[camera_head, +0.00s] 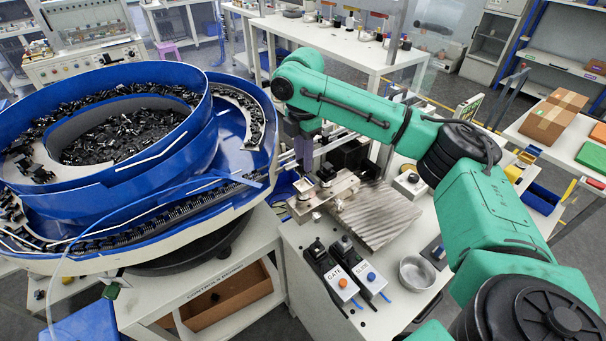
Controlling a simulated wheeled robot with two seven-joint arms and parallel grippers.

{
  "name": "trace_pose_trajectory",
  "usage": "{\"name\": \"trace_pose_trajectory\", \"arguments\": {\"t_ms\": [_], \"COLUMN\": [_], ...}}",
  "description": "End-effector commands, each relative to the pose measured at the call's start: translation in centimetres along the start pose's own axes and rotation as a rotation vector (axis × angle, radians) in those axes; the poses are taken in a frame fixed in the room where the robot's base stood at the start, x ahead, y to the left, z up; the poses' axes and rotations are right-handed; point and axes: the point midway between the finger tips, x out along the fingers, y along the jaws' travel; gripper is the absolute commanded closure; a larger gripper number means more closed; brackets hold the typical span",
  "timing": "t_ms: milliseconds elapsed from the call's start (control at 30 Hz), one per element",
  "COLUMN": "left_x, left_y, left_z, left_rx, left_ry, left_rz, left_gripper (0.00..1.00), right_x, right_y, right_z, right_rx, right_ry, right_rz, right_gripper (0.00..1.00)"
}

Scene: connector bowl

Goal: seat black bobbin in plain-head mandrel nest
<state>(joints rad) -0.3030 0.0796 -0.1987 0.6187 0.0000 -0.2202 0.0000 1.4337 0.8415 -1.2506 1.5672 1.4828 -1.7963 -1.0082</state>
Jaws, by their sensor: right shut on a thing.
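My right gripper (308,176) points down over the metal fixture (338,188) at the end of the blue feeder's track. It is shut on a small dark thing, which I take to be the black bobbin (326,173), though it is too small and too covered to make out clearly. The mandrel nest cannot be told apart in the fixture at this size, nor can its head shape. I cannot tell whether the held thing touches the fixture. My left gripper is not in view.
A blue bowl feeder (150,170) full of black parts fills the left. Switch boxes marked GATE (340,284) and SLIDE (371,280), a ribbed metal plate (380,218) and a round metal dish (416,272) are on the white bench.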

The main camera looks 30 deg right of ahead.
Motion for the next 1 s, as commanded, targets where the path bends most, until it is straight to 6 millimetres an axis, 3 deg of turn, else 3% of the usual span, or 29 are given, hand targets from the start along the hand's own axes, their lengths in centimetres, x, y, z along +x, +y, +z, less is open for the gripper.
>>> {"name": "trace_pose_trajectory", "arguments": {"t_ms": [300,500,533,600,867,1000], "left_x": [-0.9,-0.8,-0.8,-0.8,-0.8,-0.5], "left_y": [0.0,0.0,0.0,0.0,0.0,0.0], "left_z": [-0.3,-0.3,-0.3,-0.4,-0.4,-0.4], "left_rx": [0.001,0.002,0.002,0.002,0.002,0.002], "left_ry": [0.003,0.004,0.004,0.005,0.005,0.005], "left_rz": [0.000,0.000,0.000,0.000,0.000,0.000], "left_gripper": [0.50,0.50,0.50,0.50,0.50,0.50], "right_x": [5.2,5.5,5.5,5.5,5.4,4.4], "right_y": [0.1,0.1,0.1,0.1,0.1,0.2], "right_z": [0.0,0.0,0.0,0.0,0.0,0.0], "right_rx": [0.001,0.001,0.001,0.001,0.001,0.001], "right_ry": [-0.001,0.000,0.000,0.000,0.000,0.001], "right_rz": [0.000,0.002,0.002,0.002,0.002,0.005], "right_gripper": [1.00,1.00,0.60,0.42,0.42,0.42]}}
